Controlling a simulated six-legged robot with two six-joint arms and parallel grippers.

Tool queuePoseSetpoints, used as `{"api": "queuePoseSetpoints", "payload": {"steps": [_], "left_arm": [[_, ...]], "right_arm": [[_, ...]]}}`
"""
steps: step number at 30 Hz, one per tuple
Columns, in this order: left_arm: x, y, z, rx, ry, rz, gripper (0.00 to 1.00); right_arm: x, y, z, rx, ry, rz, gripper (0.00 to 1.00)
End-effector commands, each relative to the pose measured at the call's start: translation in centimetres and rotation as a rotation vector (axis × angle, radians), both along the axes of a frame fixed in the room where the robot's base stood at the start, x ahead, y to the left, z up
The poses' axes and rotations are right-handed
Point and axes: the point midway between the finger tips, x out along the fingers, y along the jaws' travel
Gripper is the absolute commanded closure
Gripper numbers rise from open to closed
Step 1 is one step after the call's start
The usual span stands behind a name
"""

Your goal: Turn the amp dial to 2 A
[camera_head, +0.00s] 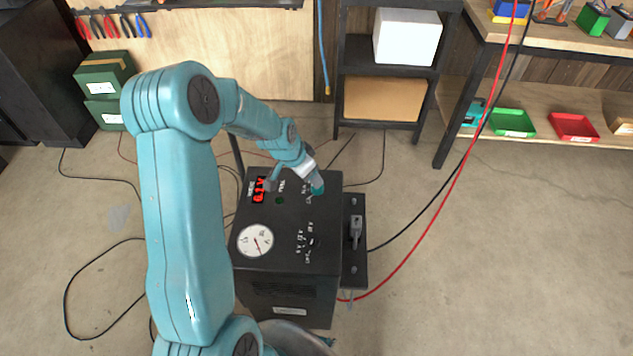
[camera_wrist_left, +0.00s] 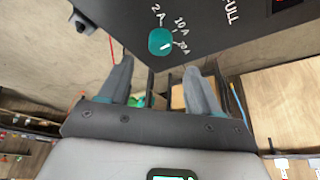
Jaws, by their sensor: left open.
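The black charger box (camera_head: 285,262) stands on the floor in the head view. The amp dial (camera_wrist_left: 160,42) is a teal knob with a white mark on its top panel, with labels 2 A, 10 A and a third beside it in the left wrist view. The white mark points away from 2 A, toward the lower right; its exact setting is hard to read. My left gripper (camera_wrist_left: 166,66) is open, its fingers on either side of the dial in the picture but apart from it. In the head view the dial (camera_head: 318,189) is partly covered by my left gripper (camera_head: 310,178).
The box top also carries a red display (camera_head: 259,190), a round gauge (camera_head: 255,240) and a voltage selector (camera_head: 311,241). A clamp (camera_head: 355,228) sits on the right-hand ledge. A red cable (camera_head: 430,215) and black cables cross the floor.

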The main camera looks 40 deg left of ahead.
Motion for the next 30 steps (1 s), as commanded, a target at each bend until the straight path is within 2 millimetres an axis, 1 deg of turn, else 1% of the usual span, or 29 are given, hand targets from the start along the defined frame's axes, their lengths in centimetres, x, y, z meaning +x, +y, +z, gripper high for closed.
{"api": "queuePoseSetpoints", "payload": {"steps": [1,3,6,9,14,22,23,24,26,27,28,30], "left_arm": [[0.3,0.0,-1.2,-0.002,0.004,-0.001,0.37],[0.8,-0.1,-2.7,-0.003,0.004,0.0,0.37],[1.5,-0.1,-4.4,-0.002,0.003,0.0,0.37],[2.1,-0.1,-5.6,-0.001,0.001,0.001,0.37],[2.7,-0.1,-6.7,0.0,0.001,-0.001,0.37],[3.1,-0.2,-6.8,-0.001,-0.001,-0.001,0.37],[3.1,-0.2,-6.8,-0.001,-0.001,-0.001,0.44],[3.1,-0.2,-6.8,-0.001,-0.001,-0.001,0.57],[3.2,-0.3,-6.8,-0.001,-0.001,-0.001,0.76],[3.2,-0.3,-6.8,-0.001,-0.001,-0.001,0.89],[3.2,-0.3,-6.8,-0.001,-0.001,-0.001,0.92],[3.2,-0.3,-6.8,-0.001,-0.001,-0.001,0.92]], "right_arm": [[0.0,0.0,0.1,0.0,0.0,0.0,0.43],[0.0,0.0,0.2,0.0,0.0,0.0,0.43],[0.0,0.0,0.3,0.0,0.0,-0.001,0.43],[0.0,0.0,0.4,0.0,0.0,0.0,0.43],[0.0,0.0,0.4,0.0,0.0,-0.001,0.43],[0.0,0.0,0.4,0.0,0.0,0.0,0.43],[0.0,0.0,0.4,0.0,0.0,0.0,0.43],[0.0,0.0,0.4,0.0,0.0,0.0,0.43],[0.0,0.0,0.4,0.0,0.0,0.0,0.43],[0.0,0.0,0.4,0.0,0.0,-0.001,0.43],[0.0,0.0,0.4,0.0,0.0,-0.001,0.43],[0.0,0.0,0.4,0.0,0.0,-0.001,0.43]]}}
